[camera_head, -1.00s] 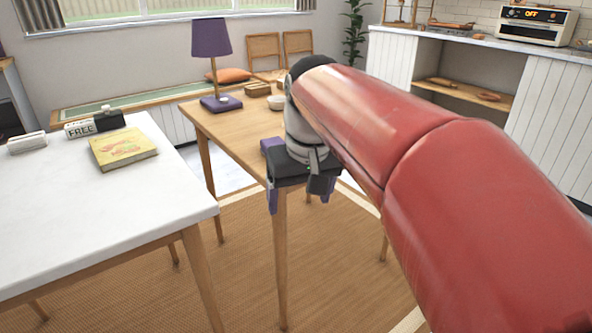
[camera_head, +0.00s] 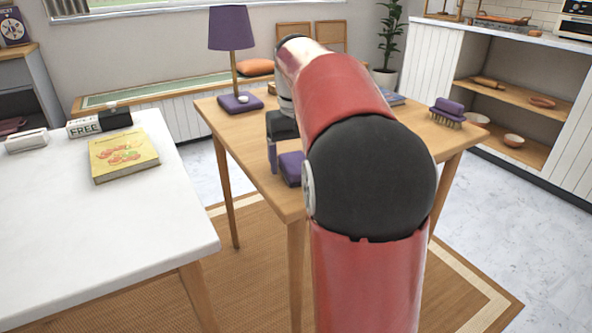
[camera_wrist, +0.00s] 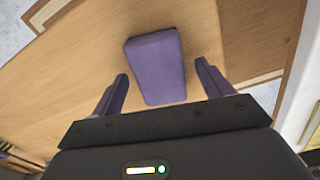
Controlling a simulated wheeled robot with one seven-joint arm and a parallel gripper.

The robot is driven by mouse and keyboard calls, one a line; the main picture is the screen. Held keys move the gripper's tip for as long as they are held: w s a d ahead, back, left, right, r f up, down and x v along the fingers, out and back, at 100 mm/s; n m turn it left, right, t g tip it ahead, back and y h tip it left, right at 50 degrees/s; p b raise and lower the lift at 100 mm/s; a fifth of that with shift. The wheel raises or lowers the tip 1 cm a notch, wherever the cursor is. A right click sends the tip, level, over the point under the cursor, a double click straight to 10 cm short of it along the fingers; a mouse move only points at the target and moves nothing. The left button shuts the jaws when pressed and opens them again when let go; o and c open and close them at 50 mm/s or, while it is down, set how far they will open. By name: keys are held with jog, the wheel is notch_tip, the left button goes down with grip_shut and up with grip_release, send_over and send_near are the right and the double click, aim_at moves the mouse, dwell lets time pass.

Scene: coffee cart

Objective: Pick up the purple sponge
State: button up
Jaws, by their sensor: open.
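The purple sponge (camera_head: 291,168) lies on the wooden table near its front edge, partly hidden by my arm in the head view. In the wrist view the purple sponge (camera_wrist: 156,67) lies flat on the wood, just beyond and between my two purple fingertips. My gripper (camera_wrist: 166,80) is open and empty, with a finger on either side of the sponge's near end.
A purple lamp (camera_head: 232,30) stands on the table's left back part. A purple brush (camera_head: 447,111) lies at the table's right end. A white table (camera_head: 130,215) with a yellow book (camera_head: 122,157) stands to the left. Bare wood surrounds the sponge.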

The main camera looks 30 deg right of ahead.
jog(key=shift+f, duration=0.55)
jog(key=c, duration=1)
jog(key=shift+c, duration=0.2)
jog(key=shift+r, duration=0.1)
